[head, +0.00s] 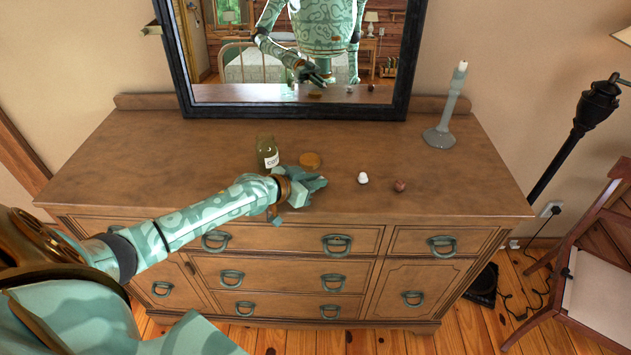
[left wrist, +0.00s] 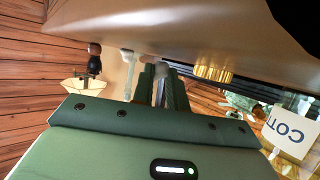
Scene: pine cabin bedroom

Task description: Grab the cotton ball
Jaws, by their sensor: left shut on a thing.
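My left gripper (head: 318,184) is low over the front middle of the dresser top, just right of the jar. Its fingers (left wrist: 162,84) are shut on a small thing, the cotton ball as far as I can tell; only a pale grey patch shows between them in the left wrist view. A jar (head: 267,152) with a label starting "COT" stands upright behind my left wrist; its label (left wrist: 287,130) also shows in the left wrist view. My right gripper is out of view.
A small white object (head: 362,178) and a small reddish-brown object (head: 400,186) lie right of the gripper on the dresser top (head: 190,150). A candlestick (head: 446,110) stands at the back right. A black-framed mirror (head: 400,95) stands at the back. The left part is clear.

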